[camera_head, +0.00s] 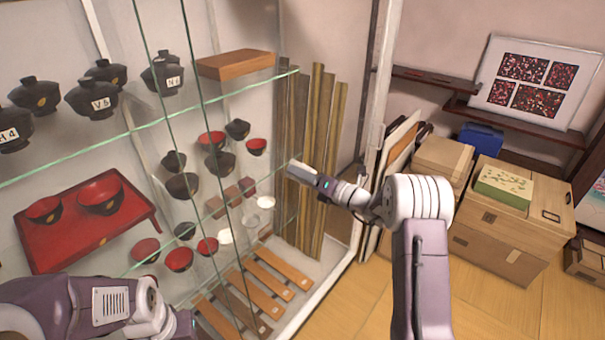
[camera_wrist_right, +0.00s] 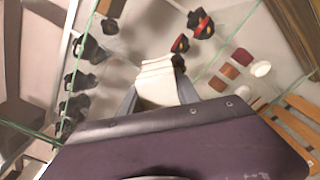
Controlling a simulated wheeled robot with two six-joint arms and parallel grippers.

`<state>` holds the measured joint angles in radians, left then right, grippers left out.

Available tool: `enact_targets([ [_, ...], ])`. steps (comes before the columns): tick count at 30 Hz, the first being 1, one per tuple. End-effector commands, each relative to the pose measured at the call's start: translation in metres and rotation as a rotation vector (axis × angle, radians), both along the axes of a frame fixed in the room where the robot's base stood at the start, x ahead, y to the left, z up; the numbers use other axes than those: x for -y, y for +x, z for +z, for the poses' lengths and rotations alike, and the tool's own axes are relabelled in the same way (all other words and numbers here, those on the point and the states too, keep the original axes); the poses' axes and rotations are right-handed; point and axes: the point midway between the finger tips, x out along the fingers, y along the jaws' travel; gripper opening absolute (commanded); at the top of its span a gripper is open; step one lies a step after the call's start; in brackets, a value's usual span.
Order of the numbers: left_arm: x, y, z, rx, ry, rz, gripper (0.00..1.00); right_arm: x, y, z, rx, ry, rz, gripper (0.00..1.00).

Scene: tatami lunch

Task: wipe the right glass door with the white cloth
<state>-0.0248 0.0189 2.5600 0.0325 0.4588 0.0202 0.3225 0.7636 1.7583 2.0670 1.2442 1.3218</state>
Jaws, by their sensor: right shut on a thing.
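The right glass door (camera_head: 232,32) of the display cabinet is clear, with the shelves and dishes showing through it. My right gripper (camera_head: 298,172) reaches left toward this door, in front of the bundle of bamboo-like poles. It is shut on a folded white cloth (camera_wrist_right: 157,83), which sits between its two fingers in the right wrist view. In the head view only a small pale part of the cloth shows at the gripper's tip. I cannot tell if the cloth touches the glass. My left gripper (camera_head: 184,326) is at the bottom edge, its fingers cut off.
Lidded black bowls (camera_head: 92,98), a red tray (camera_head: 75,248) and red bowls stand inside the cabinet. A post (camera_head: 377,90) edges the cabinet at right. Wooden boxes (camera_head: 515,235) and a blue case (camera_head: 481,138) stand to the right.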

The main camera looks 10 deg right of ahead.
Motion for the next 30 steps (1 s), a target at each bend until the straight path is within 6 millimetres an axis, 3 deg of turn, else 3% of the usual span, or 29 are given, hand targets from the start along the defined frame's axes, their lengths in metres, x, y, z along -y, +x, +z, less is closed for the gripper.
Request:
enact_targets([
  [15, 0.0, 0.0, 0.002, 0.0, 0.0, 0.0, 0.0, 0.035, -0.043, 0.0, 0.0, -0.001, -0.002, 0.05],
  [30, 0.0, 0.0, 0.003, 0.0, 0.0, 0.0, 0.0, 0.042, -0.052, 0.001, 0.0, 0.0, -0.001, 0.05],
])
